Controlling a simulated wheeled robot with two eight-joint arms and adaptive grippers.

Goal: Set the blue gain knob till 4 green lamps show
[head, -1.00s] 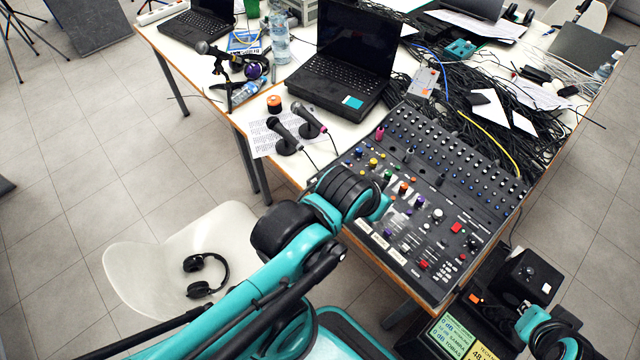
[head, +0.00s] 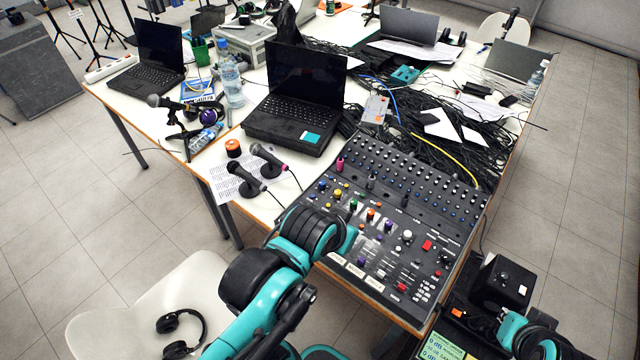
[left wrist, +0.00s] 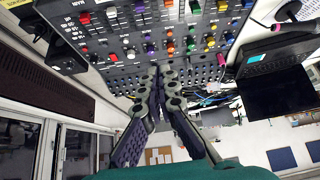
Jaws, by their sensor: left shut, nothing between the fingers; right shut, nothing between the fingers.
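The black mixing console (head: 400,190) lies at the table's front right edge. A small blue knob (head: 322,187) is at the left end of its row of coloured knobs; it appears at the top edge in the left wrist view (left wrist: 247,4). I cannot make out any lit green lamps. In the left wrist view my left gripper (left wrist: 160,72) is shut and empty, fingertips pointing at the console's knob field; contact cannot be told. In the head view its fingers are hidden by my wrist. My right gripper (head: 545,343) is at the bottom right, shut and empty.
Two microphones (head: 268,158) and a laptop (head: 290,120) stand left of and behind the console. Tangled black cables (head: 440,135) lie behind it. A black box (head: 502,283) and a green-lit screen (head: 440,348) are near my right gripper. A white chair (head: 140,300) stands at front left.

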